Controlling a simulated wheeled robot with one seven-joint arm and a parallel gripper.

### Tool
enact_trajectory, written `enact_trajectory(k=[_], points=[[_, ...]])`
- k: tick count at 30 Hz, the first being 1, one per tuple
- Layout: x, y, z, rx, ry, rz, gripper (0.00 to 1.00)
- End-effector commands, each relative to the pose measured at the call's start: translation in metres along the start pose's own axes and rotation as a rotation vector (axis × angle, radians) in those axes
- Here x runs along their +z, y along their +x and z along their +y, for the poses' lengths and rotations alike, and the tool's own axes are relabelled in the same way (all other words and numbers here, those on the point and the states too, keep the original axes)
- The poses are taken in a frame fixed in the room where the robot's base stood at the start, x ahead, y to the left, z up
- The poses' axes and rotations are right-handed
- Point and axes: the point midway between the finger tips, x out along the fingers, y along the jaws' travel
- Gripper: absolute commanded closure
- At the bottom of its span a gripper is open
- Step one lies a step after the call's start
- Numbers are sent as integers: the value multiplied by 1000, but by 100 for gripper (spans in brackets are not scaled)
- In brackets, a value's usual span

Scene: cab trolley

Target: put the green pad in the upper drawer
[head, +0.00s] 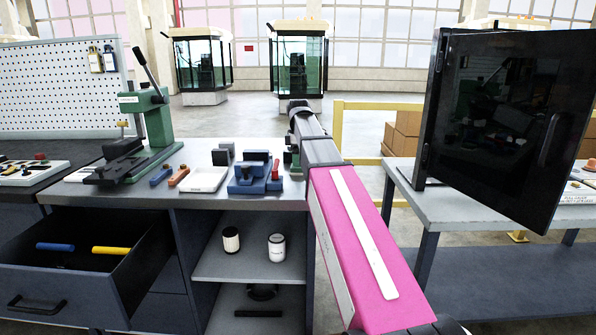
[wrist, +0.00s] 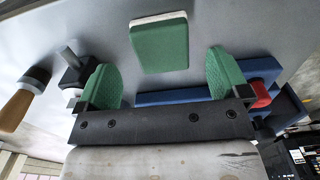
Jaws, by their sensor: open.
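The green pad (wrist: 160,46), a block with a pale edge, lies on the grey worktop in the wrist view. My gripper (wrist: 163,72) is open and empty, with its green fingertips on either side of the view and the pad just beyond the gap between them. I cannot tell the height above the worktop. In the head view I cannot make out the pad; my pink arm covers part of the bench there. The upper drawer (head: 128,292) is pulled open at the lower left. A blue-handled tool (head: 55,247) and a yellow-handled tool (head: 111,251) lie in it.
A blue vise (head: 250,180), a white tray (head: 203,180) and a green press (head: 150,120) stand on the workbench (head: 125,193). Two jars sit on the shelf (head: 250,260) below. A dark cabinet with its door (head: 500,125) stands on the right table.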

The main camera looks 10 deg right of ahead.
Motion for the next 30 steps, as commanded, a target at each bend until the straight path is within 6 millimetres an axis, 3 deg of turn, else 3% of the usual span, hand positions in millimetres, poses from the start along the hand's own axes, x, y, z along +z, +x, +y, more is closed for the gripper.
enact_trajectory(k=[9, 16, 17, 21, 24, 30], points=[[-1, 40, -3, 0, 0, 0, 6], [-1, 41, -2, 0, 0, 0, 6], [-1, 41, -2, 0, 0, 0, 13], [-1, 41, -2, 0, 0, 0, 58], [-1, 41, -2, 0, 0, 0, 64], [-1, 40, -2, 0, 0, 0, 65]])
